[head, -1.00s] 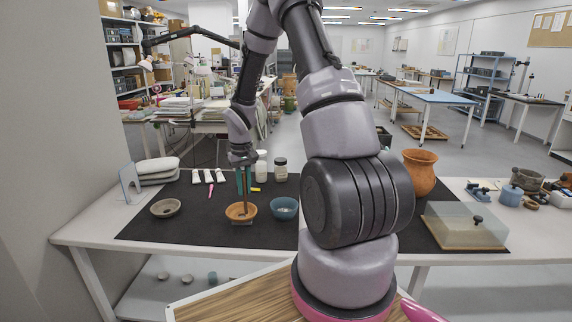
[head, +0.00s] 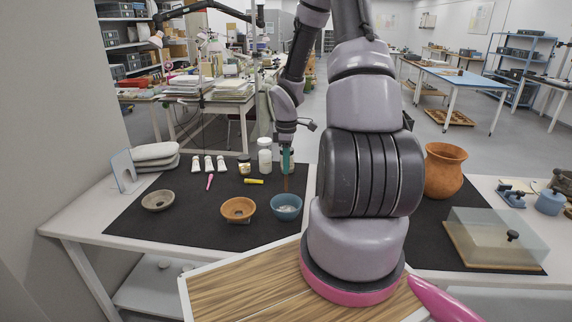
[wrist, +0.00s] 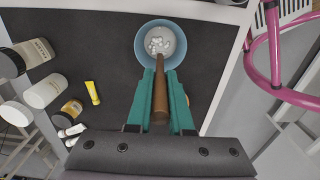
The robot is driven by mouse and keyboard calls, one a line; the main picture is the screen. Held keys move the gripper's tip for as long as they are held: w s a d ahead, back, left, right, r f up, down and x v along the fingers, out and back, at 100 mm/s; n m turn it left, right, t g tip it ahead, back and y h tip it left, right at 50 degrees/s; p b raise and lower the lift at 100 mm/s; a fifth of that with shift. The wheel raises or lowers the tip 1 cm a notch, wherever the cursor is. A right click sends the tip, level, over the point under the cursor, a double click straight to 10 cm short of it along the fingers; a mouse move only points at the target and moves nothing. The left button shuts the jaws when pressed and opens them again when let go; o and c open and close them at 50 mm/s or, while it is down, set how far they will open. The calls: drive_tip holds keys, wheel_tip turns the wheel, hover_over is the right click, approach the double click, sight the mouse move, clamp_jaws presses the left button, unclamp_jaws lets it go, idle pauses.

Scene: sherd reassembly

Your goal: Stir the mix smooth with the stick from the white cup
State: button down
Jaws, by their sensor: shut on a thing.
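My gripper (head: 287,160) has green fingers and points down above the blue bowl (head: 286,202). It is shut on a brown stick (wrist: 160,98), which also shows below the fingers in the head view (head: 286,184). The stick's low end is at the blue bowl; I cannot tell whether it touches the contents. In the wrist view the blue bowl (wrist: 139,48) holds a pale mix (wrist: 160,41) with white lumps. I cannot make out a white cup for certain.
An orange bowl (head: 238,209) stands just left of the blue bowl, and a grey bowl (head: 158,201) further left. A terracotta vase (head: 444,171) stands right. The dark mat's front left is clear.

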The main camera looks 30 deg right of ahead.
sight(286, 191)
drive_tip(key=shift+f, duration=5)
drive_tip(key=shift+s, duration=0.1)
